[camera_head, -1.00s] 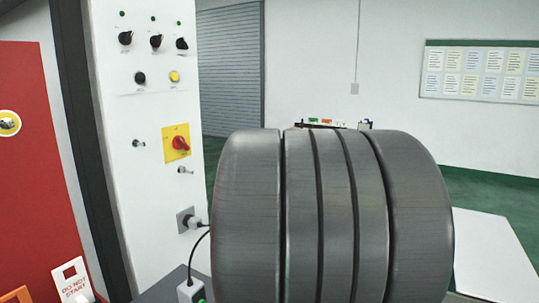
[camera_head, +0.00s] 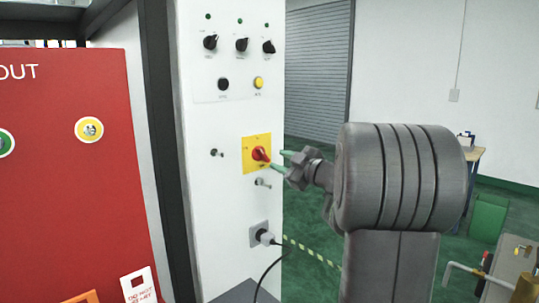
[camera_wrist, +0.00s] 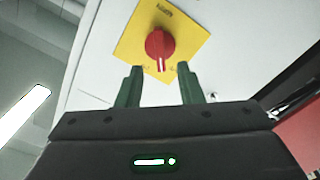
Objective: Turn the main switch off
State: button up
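The main switch is a red rotary knob (camera_head: 260,154) on a yellow square plate (camera_head: 250,160), set on the white control panel (camera_head: 228,122). In the wrist view the red knob (camera_wrist: 160,45) stands just beyond my fingertips, its white pointer line toward the gripper. My gripper (camera_head: 279,160) reaches the panel from the right, with its green fingers at the knob. In the wrist view the fingers of my gripper (camera_wrist: 156,72) are apart, one on either side below the knob, with nothing between them. Whether they touch the plate cannot be told.
Above the switch are black knobs (camera_head: 241,44) and a yellow button (camera_head: 258,82). Small toggles (camera_head: 262,183) sit near it. A plug and socket (camera_head: 262,236) with a black cable are below. A red lockout board (camera_head: 70,170) stands left.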

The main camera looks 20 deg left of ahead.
aim_at(265, 156)
jog(key=p+x, duration=0.1)
jog(key=x, duration=0.4)
jog(key=shift+w+a, duration=0.15)
jog(key=shift+a, duration=0.2)
grip_shut()
